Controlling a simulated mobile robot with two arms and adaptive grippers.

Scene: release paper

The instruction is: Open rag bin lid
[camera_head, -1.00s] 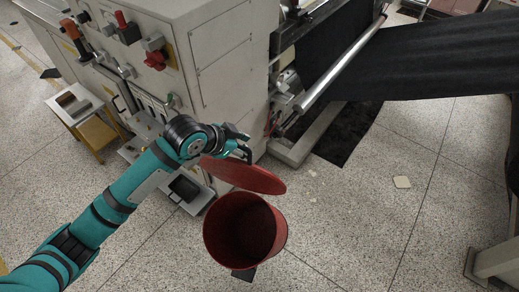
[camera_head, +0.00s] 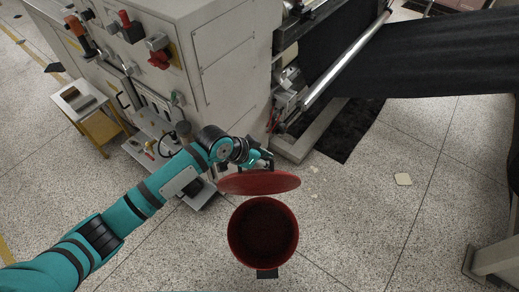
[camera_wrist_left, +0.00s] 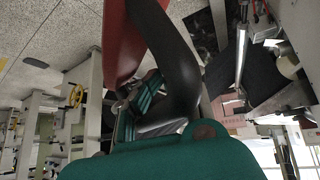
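The rag bin (camera_head: 234,250) is a round red bin on the floor at the centre bottom of the head view. Its mouth is uncovered and its dark inside shows. The red lid (camera_head: 258,184) stands raised and tilted behind the mouth, at the far rim. My left gripper (camera_head: 259,160) is at the lid's far side, close against it. In the left wrist view, the red lid (camera_wrist_left: 122,42) lies right beside a black curved finger. The fingertips are largely hidden, so I cannot tell whether they grip the lid. My right gripper is not in view.
A large grey machine (camera_head: 225,75) with levers and knobs stands behind the bin. A black web (camera_head: 430,55) runs off to the right. A small yellow stand (camera_head: 98,128) is at the left. The speckled floor right of the bin is mostly clear, with a pale scrap (camera_head: 403,179).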

